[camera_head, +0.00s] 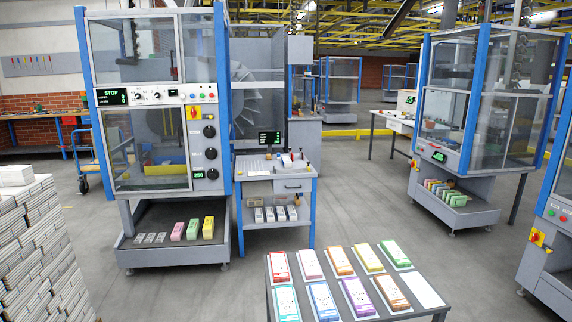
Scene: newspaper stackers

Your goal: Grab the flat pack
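Several coloured flat packs lie in two rows on a dark grey table at the bottom centre. The back row has a red pack (279,266), a pink pack (310,263), an orange pack (340,261), a yellow pack (367,258) and a green pack (395,254). The front row has a teal pack (285,303), a blue pack (323,301), a purple pack (358,297) and a brown-orange pack (391,292). A flat white rectangle (422,290) lies at the right end of the front row. I cannot tell which pack is meant. Neither gripper is in view.
The table's (440,308) front edge is cut off. A blue-framed machine (160,95) and a grey workbench (290,186) stand behind it to the left. Stacked newspapers (35,240) fill the left edge. Another machine (470,110) stands at the right. The floor (370,205) between is clear.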

